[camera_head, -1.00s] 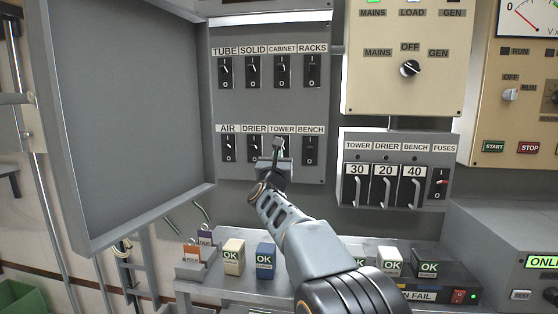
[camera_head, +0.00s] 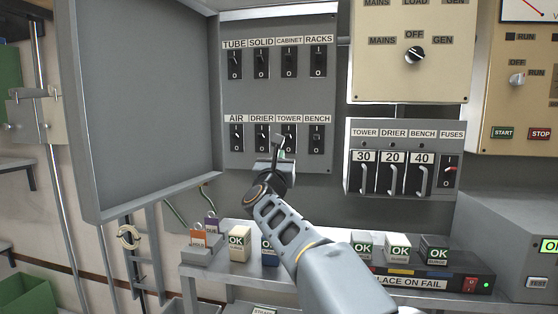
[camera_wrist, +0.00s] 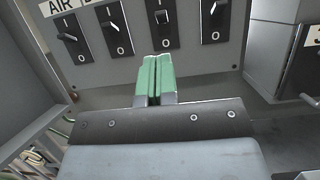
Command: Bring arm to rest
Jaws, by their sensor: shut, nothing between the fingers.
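My gripper (camera_head: 280,142) is in front of the lower row of the grey switch panel (camera_head: 235,97), just below the TOWER switch in the head view. In the wrist view my gripper (camera_wrist: 157,77) shows its green fingertips pressed together with nothing between them. The fingertips point at the panel's lower edge, below the row of black switches, and appear apart from it. In the head view my arm (camera_head: 300,230) reaches up from the bottom, bent at the wrist, and hides part of the bench shelf.
An open grey door (camera_head: 145,105) stands left of the panel. A fuse box (camera_head: 404,160) is to the right. A grey cabinet (camera_head: 510,230) stands at right.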

